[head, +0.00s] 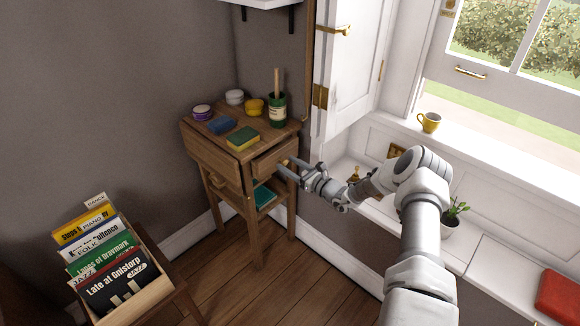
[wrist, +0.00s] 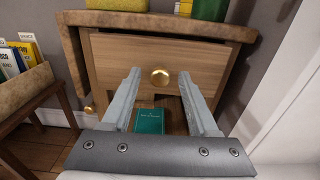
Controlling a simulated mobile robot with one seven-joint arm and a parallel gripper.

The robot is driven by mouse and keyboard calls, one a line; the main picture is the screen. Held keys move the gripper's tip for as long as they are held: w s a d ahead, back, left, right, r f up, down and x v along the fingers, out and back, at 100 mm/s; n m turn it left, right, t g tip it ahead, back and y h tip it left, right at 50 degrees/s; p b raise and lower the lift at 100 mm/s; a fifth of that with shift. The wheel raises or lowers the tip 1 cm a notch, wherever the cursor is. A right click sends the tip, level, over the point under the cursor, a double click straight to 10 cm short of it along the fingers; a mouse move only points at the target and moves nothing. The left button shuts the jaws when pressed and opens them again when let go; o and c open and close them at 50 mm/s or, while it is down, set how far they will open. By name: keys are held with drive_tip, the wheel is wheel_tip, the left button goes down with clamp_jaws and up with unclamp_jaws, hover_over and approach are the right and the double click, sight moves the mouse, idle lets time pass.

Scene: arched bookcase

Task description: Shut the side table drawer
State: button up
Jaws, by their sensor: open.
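The wooden side table (head: 217,142) stands against the wall in the head view. Its drawer (head: 272,160) is below the top and appears partly pulled out, with a dark gap above its front. In the wrist view the drawer front (wrist: 115,58) fills the middle, with a round brass knob (wrist: 160,77) on it. My gripper (head: 287,168) is in front of the drawer. In the wrist view my gripper (wrist: 160,74) is open, its fingers on either side of the knob with nothing held. I cannot tell whether the fingertips touch the drawer front.
Sponges (head: 243,138), small pots and a green tin (head: 278,109) stand on the tabletop. A teal book (wrist: 150,122) lies on the lower shelf. A record crate (head: 150,292) is at the lower left. The white window seat (head: 480,262) and shutter (head: 355,70) are at the right.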

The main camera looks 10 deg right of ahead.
drive_tip(key=shift+c, duration=0.3)
clamp_jaws()
idle(1.1)
